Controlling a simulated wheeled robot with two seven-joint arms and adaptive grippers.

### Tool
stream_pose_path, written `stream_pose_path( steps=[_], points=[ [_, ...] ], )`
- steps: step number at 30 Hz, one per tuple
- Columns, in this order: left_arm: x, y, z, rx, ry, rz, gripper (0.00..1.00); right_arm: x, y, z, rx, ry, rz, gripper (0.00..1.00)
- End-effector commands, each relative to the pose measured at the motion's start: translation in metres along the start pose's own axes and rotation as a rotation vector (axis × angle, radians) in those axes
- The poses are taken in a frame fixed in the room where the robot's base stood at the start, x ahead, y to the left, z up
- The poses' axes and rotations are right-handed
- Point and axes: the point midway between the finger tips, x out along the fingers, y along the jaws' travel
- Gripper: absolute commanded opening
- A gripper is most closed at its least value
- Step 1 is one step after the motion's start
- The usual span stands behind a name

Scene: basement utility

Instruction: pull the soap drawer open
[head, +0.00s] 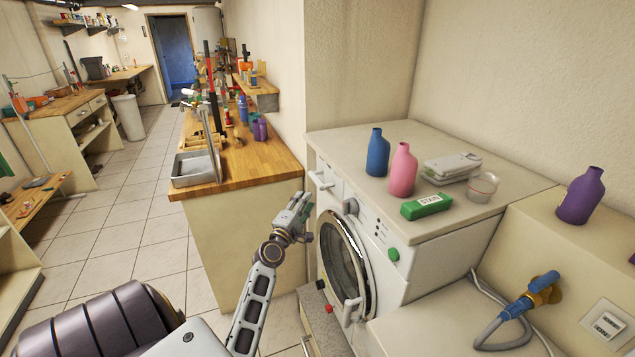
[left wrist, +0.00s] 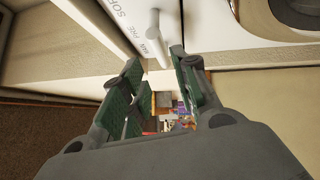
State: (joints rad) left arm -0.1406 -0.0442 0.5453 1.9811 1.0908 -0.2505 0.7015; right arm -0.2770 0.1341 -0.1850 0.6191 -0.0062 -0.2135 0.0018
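The soap drawer (head: 325,172) is at the upper left of the washing machine's front (head: 380,245) and looks shut. Its pale bar handle (head: 319,181) stands out from the front. In the left wrist view the white drawer front (left wrist: 115,15) carries partly legible lettering, and the handle (left wrist: 154,30) shows at the top centre. My left gripper (head: 300,212) is close in front of the drawer, a little below the handle in the head view. In the wrist view its green-padded fingers (left wrist: 154,62) are apart, with the handle's end near the gap between them. No contact is visible. My right gripper is out of view.
A blue bottle (head: 377,153), a pink bottle (head: 403,170), a green box (head: 426,206) and a clear cup (head: 482,187) stand on the machine. The round door (head: 343,262) is below the drawer. A wooden-topped counter (head: 240,165) stands left, with open tiled floor beyond.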

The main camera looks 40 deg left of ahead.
Motion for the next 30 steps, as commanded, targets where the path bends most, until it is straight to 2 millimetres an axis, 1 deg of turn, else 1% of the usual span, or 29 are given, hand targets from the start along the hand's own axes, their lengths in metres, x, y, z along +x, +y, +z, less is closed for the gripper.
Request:
stream_pose_path(
  steps=[12,20,30],
  points=[
    [0.034,0.001,0.0,0.002,0.0,0.001,0.3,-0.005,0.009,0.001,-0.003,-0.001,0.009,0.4],
    [0.056,0.001,0.0,0.002,0.0,0.001,0.3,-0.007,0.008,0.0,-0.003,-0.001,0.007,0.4],
    [0.085,0.001,0.0,0.001,0.0,0.001,0.3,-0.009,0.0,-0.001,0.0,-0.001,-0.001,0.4]
  ],
)
